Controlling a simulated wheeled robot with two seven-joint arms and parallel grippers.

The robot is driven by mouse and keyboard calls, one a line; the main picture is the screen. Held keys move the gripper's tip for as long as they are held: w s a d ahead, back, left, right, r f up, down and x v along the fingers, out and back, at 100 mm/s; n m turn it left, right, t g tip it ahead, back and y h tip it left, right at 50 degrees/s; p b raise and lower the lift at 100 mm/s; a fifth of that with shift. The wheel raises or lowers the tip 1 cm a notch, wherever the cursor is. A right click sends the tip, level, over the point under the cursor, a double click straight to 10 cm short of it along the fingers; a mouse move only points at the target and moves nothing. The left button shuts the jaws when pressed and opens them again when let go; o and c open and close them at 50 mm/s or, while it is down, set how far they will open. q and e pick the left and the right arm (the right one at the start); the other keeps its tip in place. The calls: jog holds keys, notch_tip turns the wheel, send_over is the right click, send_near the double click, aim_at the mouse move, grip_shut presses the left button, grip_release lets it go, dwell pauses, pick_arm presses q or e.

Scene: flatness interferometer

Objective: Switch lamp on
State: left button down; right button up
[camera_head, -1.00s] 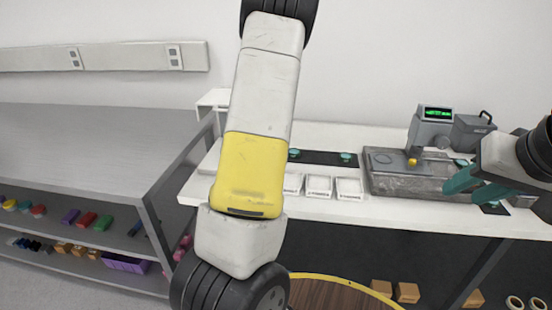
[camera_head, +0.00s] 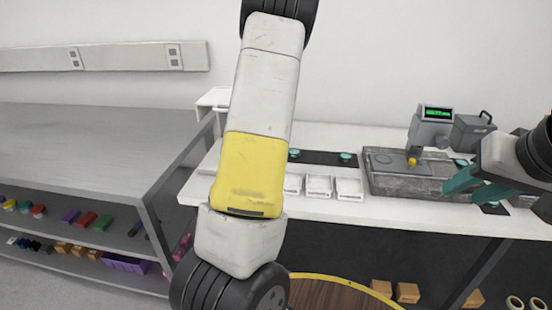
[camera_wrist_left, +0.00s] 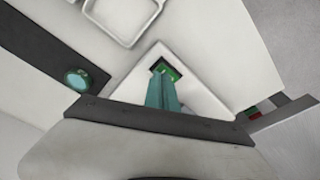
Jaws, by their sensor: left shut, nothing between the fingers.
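My left gripper (camera_wrist_left: 163,97) shows in the left wrist view, shut and empty. Its teal fingertips are at or just above a small green rocker in a black frame (camera_wrist_left: 165,70), on a white surface. I cannot tell whether they touch it. The fingers hide part of the rocker. In the head view my left arm crosses the middle and its gripper is out of sight. My right gripper (camera_head: 474,186) has teal fingers spread apart with nothing between them. It is in front of the grey instrument (camera_head: 432,130) with a lit green display. I cannot make out a lamp.
A granite-like base (camera_head: 385,187) carries the instrument on the white bench. Several white trays (camera_head: 319,187) stand left of it, in front of a dark strip (camera_head: 322,157) with teal discs. A grey shelf unit (camera_head: 90,150) with coloured items stands at left. A round wooden top (camera_head: 335,295) is low in front.

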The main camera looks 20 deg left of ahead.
pick_arm(q)
jog(key=shift+f, duration=0.75)
dwell(0.3)
jog(key=shift+r, duration=3.5)
